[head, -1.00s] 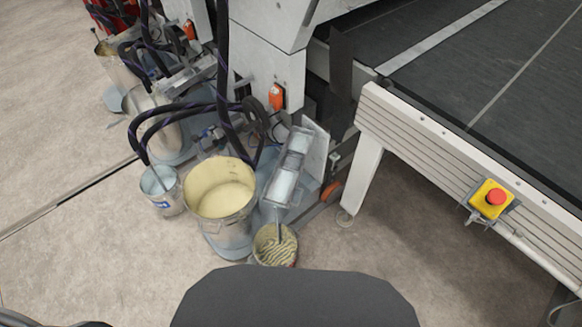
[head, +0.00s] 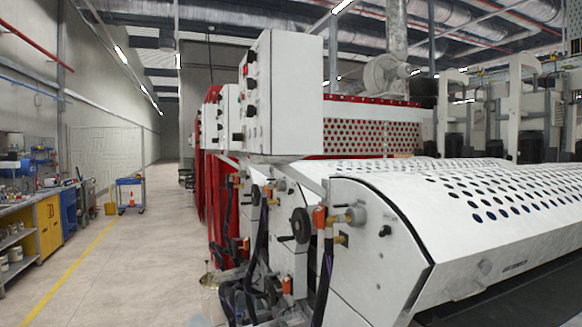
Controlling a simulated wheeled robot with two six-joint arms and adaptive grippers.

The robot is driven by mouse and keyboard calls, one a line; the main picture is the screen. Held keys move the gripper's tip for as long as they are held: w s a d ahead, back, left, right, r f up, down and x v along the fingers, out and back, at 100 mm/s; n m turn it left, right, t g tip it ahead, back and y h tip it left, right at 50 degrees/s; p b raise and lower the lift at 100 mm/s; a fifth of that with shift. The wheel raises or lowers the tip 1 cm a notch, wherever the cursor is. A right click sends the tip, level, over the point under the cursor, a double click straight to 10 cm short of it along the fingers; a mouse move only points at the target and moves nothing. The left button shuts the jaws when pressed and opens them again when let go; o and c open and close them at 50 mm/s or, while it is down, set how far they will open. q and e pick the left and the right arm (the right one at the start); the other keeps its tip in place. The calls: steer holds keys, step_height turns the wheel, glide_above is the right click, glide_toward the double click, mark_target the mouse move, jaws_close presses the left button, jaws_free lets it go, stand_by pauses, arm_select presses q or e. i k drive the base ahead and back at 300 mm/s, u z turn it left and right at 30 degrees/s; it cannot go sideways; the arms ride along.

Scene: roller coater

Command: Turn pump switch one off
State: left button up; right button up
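Several orange boxes that look like switches sit on the near end of the white roller coater (head: 385,240). One orange box (head: 319,217) is beside a brass fitting at the front. A lower orange box (head: 286,284) is on a white panel next to dark hoses. Smaller orange parts (head: 269,195) show further back. No label is readable, so I cannot tell which is pump switch one, nor its on or off position. Neither gripper is in the head view.
A white control cabinet (head: 290,92) with knobs stands above the machine end. A black handwheel (head: 300,225) and hoses stick out. A bucket (head: 214,296) is partly visible low down. Free floor (head: 150,255) lies left, with a workbench (head: 22,215) and blue trolley (head: 129,193) beyond.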

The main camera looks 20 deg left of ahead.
mark_target(251, 110)
steer(key=u, duration=2.5)
steer(key=i, duration=2.25)
steer(key=z, duration=3.3)
steer(key=i, duration=0.5)
